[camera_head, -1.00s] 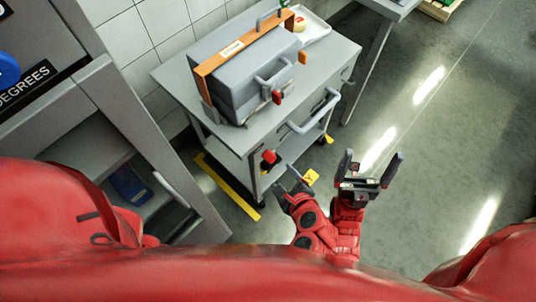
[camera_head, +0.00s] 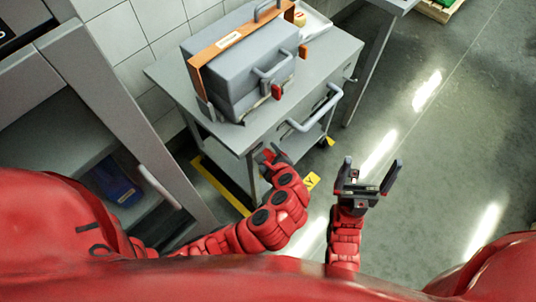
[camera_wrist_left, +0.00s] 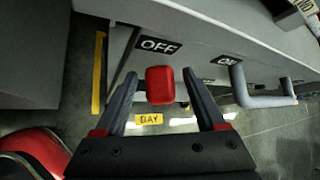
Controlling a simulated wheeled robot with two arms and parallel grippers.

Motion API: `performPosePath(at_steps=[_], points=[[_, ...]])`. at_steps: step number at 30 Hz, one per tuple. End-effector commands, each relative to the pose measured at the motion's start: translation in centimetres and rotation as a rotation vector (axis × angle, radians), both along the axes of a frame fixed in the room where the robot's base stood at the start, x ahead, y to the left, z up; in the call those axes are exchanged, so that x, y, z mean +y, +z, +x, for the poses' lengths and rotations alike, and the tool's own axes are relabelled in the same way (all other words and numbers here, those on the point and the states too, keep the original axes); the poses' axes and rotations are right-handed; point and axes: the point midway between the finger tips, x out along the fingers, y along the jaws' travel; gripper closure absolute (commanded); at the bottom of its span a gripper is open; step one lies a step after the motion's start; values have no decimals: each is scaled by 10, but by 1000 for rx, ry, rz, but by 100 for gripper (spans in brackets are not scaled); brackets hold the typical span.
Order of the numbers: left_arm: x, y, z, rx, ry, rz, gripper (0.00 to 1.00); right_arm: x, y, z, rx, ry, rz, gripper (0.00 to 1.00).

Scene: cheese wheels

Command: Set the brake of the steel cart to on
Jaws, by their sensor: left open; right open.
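The steel cart (camera_head: 235,135) stands at upper centre in the head view. In the left wrist view, its front carries an OFF label (camera_wrist_left: 157,45) and, to the right, an ON label (camera_wrist_left: 227,60). A red brake knob (camera_wrist_left: 160,84) sits just below OFF. My left gripper (camera_wrist_left: 160,100) is open with one finger on each side of the knob, and gaps show between. In the head view, my left gripper (camera_head: 271,153) is at the cart's front edge, and the knob is hard to make out there. My right gripper (camera_head: 369,172) is open and empty over the floor.
On the cart are a grey case (camera_head: 232,75) with an orange band and a white tray (camera_head: 317,25). A grey handle (camera_head: 316,112) juts from the cart's front, right of my left gripper. A grey cabinet (camera_head: 120,120) stands at left. The floor at right is clear.

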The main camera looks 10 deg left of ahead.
Motion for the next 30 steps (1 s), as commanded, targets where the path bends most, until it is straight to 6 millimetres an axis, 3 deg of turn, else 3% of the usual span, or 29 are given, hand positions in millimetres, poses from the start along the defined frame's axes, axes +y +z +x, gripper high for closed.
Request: performPosePath(at_steps=[5, 16, 30], points=[[0, 0, 0, -1, 1, 1, 31, 0, 0, 0, 0, 0, 0, 0], [0, 0, 0, 1, 0, 2, 98, 0, 0, 0, 0, 0, 0, 0], [1, -1, -1, 1, 1, 2, 100, 0, 0, 0, 0, 0, 0, 0]])
